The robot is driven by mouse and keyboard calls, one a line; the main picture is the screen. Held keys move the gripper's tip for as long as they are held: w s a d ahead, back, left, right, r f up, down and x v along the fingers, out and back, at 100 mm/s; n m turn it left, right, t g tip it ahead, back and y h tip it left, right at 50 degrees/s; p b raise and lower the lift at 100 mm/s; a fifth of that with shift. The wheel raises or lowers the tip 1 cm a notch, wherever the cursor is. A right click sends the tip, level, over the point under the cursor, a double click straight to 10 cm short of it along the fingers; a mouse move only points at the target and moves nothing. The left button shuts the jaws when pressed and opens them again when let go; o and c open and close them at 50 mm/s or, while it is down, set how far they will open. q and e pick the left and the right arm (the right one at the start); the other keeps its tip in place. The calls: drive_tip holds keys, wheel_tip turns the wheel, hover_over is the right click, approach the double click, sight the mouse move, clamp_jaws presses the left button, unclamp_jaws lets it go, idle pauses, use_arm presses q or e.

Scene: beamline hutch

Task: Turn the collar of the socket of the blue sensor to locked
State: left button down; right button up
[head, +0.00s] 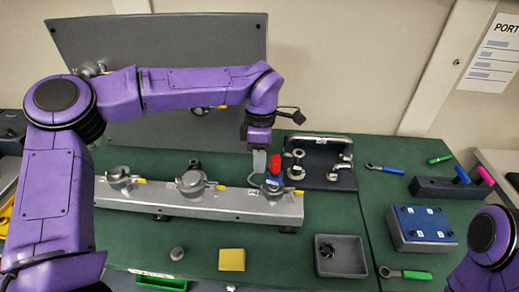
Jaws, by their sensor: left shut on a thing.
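The blue sensor (273,184) stands at the right-hand socket (279,195) of a long grey rail. The socket has a round metal collar with a small yellow tab (298,192) at its right. My left gripper (266,168) points down over this socket and is shut on the blue sensor; its fingers hide part of the sensor and collar. Whether the collar is locked cannot be told. A red part (290,165) shows just right of the fingers. Of my right arm only a purple joint shows at lower right; its gripper is out of view.
The rail (235,204) carries two more sockets, at left (120,178) and middle (191,181). A dark stand with metal fittings (330,178) is close at right. A grey bin (341,257), yellow block (232,260) and blue-topped box (424,224) are in front and right. A grey panel (170,50) rises behind.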

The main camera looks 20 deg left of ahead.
use_arm(q)
drive_tip(key=shift+w+r+m+p, duration=0.1)
drive_tip(key=shift+w+m+p, duration=0.1)
drive_tip(key=shift+m+p, duration=0.35)
drive_tip(key=c, duration=1.2)
unclamp_jaws()
wheel_tip(320, 180, up, 10)
drive_tip(key=w+b, duration=0.1)
drive_tip(key=b, duration=0.1)
drive_tip(key=shift+w+a, duration=0.15)
drive_tip(key=shift+w, duration=0.25)
drive_tip(key=shift+r, duration=0.1)
